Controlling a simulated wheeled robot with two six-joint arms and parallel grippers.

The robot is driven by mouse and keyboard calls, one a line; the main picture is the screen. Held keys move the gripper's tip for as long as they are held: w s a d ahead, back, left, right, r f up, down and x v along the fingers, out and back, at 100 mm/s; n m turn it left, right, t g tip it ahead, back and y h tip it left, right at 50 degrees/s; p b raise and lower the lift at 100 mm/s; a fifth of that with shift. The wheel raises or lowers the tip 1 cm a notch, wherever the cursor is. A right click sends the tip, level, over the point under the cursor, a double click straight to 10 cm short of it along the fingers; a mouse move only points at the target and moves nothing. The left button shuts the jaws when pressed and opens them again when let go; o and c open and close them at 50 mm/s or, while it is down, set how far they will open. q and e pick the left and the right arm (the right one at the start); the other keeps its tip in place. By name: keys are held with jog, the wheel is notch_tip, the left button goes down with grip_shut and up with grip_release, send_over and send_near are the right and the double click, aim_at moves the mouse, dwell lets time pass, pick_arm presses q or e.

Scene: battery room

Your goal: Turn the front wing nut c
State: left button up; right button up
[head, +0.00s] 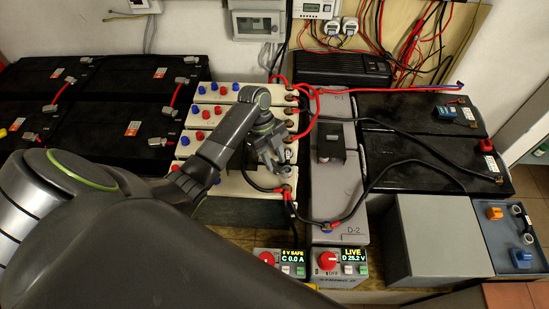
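My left gripper (280,168) reaches in from the left and points down over the right end of the front cream-topped battery (232,187). Its fingertips are close to a red-marked terminal (287,190) where black and red cables meet, beside the panel marked C. The wing nut itself is too small and too covered by the gripper to make out. I cannot tell whether the fingers touch anything or how far apart they are. My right gripper is not in view.
Red and black cables (315,100) run close to the gripper. A grey box marked D-2 (322,200) stands to the right. Control boxes C (280,263) and D (340,263) stand in front. Black batteries (410,150) and a grey box (440,240) are at right.

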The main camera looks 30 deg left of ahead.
pick_arm(q)
jog(key=shift+d+f, duration=0.1)
jog(key=shift+f, duration=0.15)
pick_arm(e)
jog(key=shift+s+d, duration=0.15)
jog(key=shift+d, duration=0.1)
pick_arm(q)
grip_shut()
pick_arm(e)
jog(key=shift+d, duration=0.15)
